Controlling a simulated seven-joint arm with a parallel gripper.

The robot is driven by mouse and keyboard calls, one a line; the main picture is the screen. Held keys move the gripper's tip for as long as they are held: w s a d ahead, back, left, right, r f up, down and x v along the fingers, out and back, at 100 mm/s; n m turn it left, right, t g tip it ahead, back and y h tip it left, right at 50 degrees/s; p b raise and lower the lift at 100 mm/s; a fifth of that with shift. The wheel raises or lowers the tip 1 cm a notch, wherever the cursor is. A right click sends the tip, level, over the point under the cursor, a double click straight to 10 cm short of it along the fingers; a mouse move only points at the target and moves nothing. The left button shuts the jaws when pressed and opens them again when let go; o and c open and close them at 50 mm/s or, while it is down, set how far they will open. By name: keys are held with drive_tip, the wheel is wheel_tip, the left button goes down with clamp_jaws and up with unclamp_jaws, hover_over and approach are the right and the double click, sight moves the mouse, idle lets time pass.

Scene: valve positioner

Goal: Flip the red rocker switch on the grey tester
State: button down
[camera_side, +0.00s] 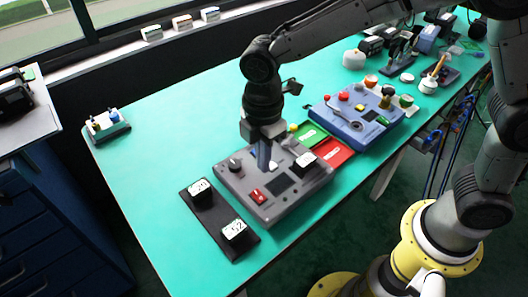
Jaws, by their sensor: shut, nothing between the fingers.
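The grey tester (300,197) lies on the green table, left of the blue panel box. Its red rocker switch (258,195) is on the front left part of its top face, left of a dark screen (283,184). My gripper (264,168) points down over the back middle of the tester, a short way behind the red switch. Its fingers are shut and empty. I cannot tell whether the fingertips touch the tester's face. The switch is in clear sight, but which way it is tipped is too small to tell.
A black tray (218,219) with two white-labelled blocks sits left of the tester. Red and green trays (335,152) lie right of it, then a blue panel box (360,125) with knobs.

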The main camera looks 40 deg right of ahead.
drive_tip(key=shift+s+r, duration=0.2)
drive_tip(key=shift+r, duration=0.8)
drive_tip(key=s+d+r+m+t, duration=0.4)
drive_tip(key=d+r+m, duration=0.2)
drive_tip(key=d+r, duration=0.7)
drive_tip(key=s+d+f+m, duration=0.2)
drive_tip(key=s+d+m, duration=0.2)
drive_tip(key=s+m, duration=0.2)
drive_tip(key=s+d+f+m+t, duration=0.1)
drive_tip(key=s+d+f+m, duration=0.1)
drive_tip(key=s+d+m, duration=0.2)
drive_tip(key=s+m, duration=0.2)
drive_tip(key=s, duration=0.1)
drive_tip(key=shift+d+t, duration=0.15)
drive_tip(key=shift+t, duration=0.15)
drive_tip(key=shift+s, duration=0.1)
